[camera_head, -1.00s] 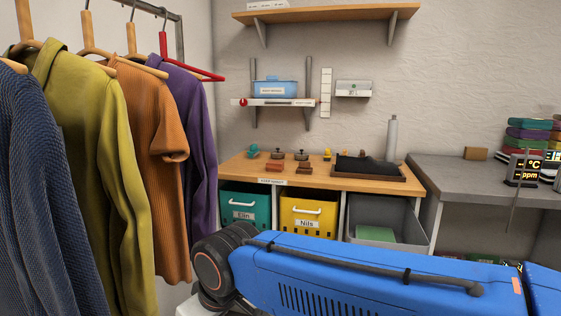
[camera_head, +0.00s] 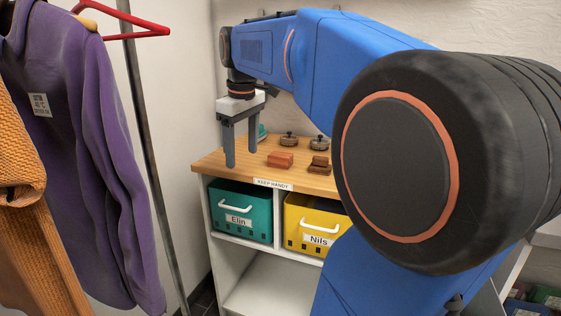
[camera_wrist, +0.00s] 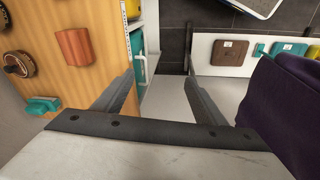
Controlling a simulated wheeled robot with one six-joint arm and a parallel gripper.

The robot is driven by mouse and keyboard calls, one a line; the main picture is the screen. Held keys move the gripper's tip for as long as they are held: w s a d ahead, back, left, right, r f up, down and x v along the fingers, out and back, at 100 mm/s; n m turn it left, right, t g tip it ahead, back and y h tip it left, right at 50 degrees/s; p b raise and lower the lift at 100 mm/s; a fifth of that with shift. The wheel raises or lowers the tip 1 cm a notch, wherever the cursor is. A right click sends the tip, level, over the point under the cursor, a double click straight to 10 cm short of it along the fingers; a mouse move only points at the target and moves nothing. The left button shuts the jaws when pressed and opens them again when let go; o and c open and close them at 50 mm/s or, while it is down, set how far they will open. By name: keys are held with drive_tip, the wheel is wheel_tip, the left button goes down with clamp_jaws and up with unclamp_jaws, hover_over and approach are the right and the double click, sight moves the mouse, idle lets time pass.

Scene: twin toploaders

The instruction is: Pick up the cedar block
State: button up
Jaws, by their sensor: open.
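A reddish-brown block (camera_head: 280,159), which looks like the cedar block, lies on the wooden bench top (camera_head: 216,165) near its front edge. It also shows at the upper left of the wrist view (camera_wrist: 74,46). A darker brown piece (camera_head: 319,167) sits just right of it. My gripper (camera_head: 241,157) points down, open and empty, left of the block and apart from it. In the wrist view, the space between my fingers (camera_wrist: 160,86) lies beyond the bench's front edge.
Two dark knobbed brown items (camera_head: 289,139) stand behind the block, and a teal item (camera_wrist: 43,105) is near my gripper. A teal bin (camera_head: 240,212) and yellow bin (camera_head: 312,224) sit below. A purple garment (camera_head: 80,150) hangs at left. My arm hides the bench's right side.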

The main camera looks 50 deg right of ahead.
drive_tip(key=w+d+r+g, duration=0.1)
drive_tip(key=w+d+r, duration=0.15)
drive_tip(key=d, duration=0.25)
drive_tip(key=w+d+r, duration=0.1)
drive_tip(key=d+r, duration=0.2)
drive_tip(key=d, duration=0.2)
wheel_tip(320, 180, up, 3)
drive_tip(key=n, duration=0.2)
hover_over(280, 154)
drive_tip(key=shift+g+y, duration=0.4)
drive_tip(key=f, duration=1.1)
drive_tip(key=shift+s+f, duration=0.3)
drive_tip(key=shift+f, duration=0.05)
drive_tip(key=shift+w+f, duration=0.2)
drive_tip(key=shift+f, duration=2.65)
drive_tip(key=c, duration=1.1)
